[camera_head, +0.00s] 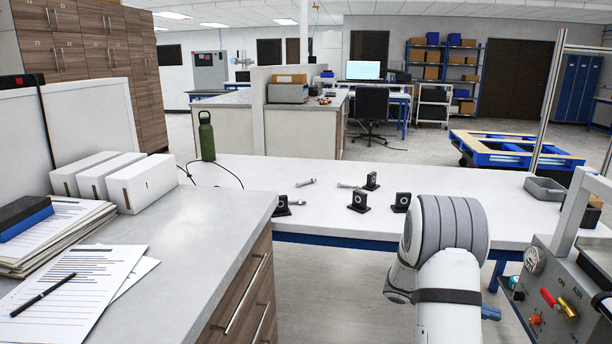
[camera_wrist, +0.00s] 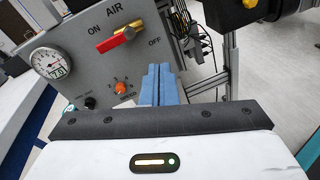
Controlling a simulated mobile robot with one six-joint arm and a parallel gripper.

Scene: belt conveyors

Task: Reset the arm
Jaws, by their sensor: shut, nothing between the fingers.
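My gripper (camera_wrist: 160,72) shows in the wrist view as two blue fingers side by side, closed together with nothing between them. The fingers point toward a grey control panel (camera_wrist: 75,85); I cannot tell how large the gap is. In the head view my white and grey arm stands at the lower right, in front of the white table, and its bulk hides most of the gripper end.
The panel carries a gauge (camera_wrist: 50,64), a red and yellow air lever (camera_wrist: 118,41) and an orange knob (camera_wrist: 120,87). The white table (camera_head: 330,215) holds several small black parts, bolts, a green bottle (camera_head: 206,137) and a grey tray (camera_head: 545,190). A drawer counter (camera_head: 205,230) stands at left.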

